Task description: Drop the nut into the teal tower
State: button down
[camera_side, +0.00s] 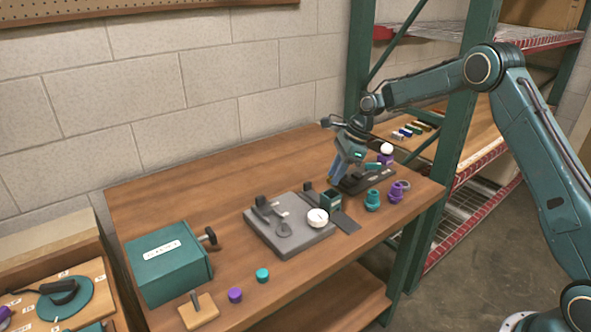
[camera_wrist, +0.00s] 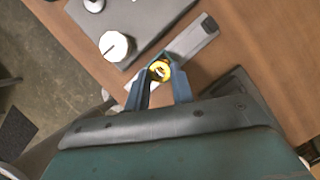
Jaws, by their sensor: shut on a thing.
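My gripper (camera_wrist: 160,77) is shut on a yellow ring-shaped nut (camera_wrist: 160,70), held between its blue fingertips. In the side view my gripper (camera_side: 333,177) points down above the back right of the bench, and I cannot make out the nut there. A teal stepped piece (camera_side: 372,201), the likeliest teal tower, stands upright near the right front edge, right of and apart from my gripper. A dark green block (camera_side: 330,201) stands closer to my gripper, behind a grey strip. I cannot make out the teal piece in the wrist view.
A grey plate (camera_side: 262,236) carries a white round dial (camera_side: 317,217). A purple stepped piece (camera_side: 397,193) stands beside the teal one. A teal box (camera_side: 165,265), a purple cap (camera_side: 235,295) and a teal cap (camera_side: 262,275) are at left. The back left of the bench is clear.

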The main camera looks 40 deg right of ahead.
jog(key=shift+f, duration=0.8)
jog(key=shift+f, duration=0.95)
dwell(2.0)
jog(key=c, duration=1.1)
grip_release()
jog(key=shift+r, duration=0.2)
jog(key=shift+r, duration=2.3)
jog(key=shift+r, duration=0.1)
